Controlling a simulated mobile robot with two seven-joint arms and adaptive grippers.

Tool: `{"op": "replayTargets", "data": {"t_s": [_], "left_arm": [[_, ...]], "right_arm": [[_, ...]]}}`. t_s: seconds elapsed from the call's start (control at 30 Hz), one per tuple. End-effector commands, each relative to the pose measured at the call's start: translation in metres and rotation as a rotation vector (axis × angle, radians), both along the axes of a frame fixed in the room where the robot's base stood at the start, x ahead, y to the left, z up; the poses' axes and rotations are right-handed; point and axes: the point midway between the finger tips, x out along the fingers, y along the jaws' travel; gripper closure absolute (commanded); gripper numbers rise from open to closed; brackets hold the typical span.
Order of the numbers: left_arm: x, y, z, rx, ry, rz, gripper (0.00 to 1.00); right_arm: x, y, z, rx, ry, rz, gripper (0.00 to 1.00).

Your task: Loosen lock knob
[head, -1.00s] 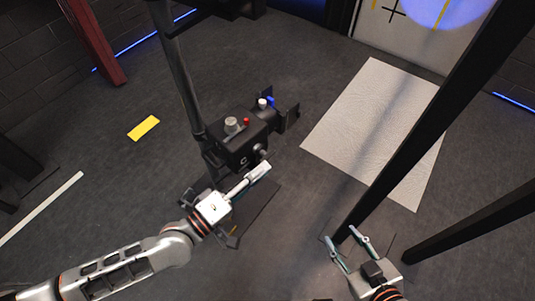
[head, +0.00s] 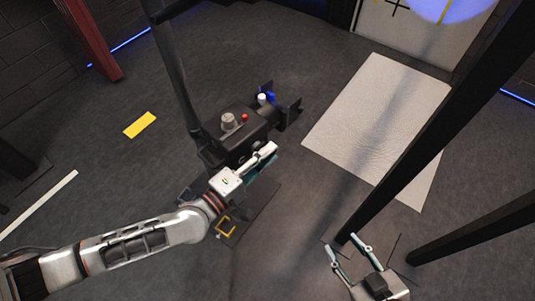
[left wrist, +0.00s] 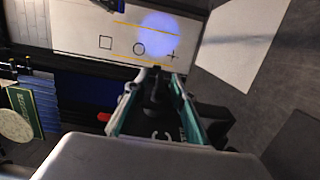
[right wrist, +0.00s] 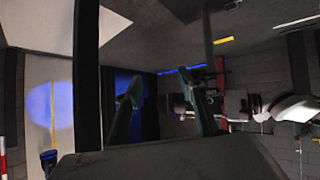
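A black box-shaped device (head: 212,151) stands on a pole at the middle of the head view. My left gripper (head: 273,158) is at the device's near side and hides the small side knob there. In the left wrist view, its fingers (left wrist: 158,76) stand either side of a dark part of the device, partly closed; whether they grip it is unclear. My right gripper (head: 350,256) is open and empty, well away to the lower right; its fingers show apart in the right wrist view (right wrist: 157,72).
Dark posts (head: 440,110) slant across the right side, close to my right gripper. A pale mat (head: 385,120) and a yellow strip (head: 140,125) lie on the floor. The floor between the device and the mat is clear.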

Motion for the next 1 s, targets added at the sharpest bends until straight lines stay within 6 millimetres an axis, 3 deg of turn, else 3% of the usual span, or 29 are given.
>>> {"op": "replayTargets", "data": {"t_s": [0.27,0.37,0.8,1.0], "left_arm": [[0.001,-0.001,0.000,0.000,0.000,-0.001,0.75],[0.001,-0.001,0.000,0.000,0.000,-0.001,1.00],[-0.002,-0.001,-0.008,-0.022,-0.009,0.000,1.00],[-0.005,-0.002,-0.018,-0.075,-0.049,0.000,1.00]], "right_arm": [[0.001,0.000,0.001,0.002,-0.002,0.000,0.60],[0.001,0.000,0.001,0.002,-0.002,0.000,0.60],[-0.007,0.004,-0.011,0.018,0.020,-0.002,0.60],[0.009,0.034,0.009,0.139,-0.030,-0.017,0.60]]}}
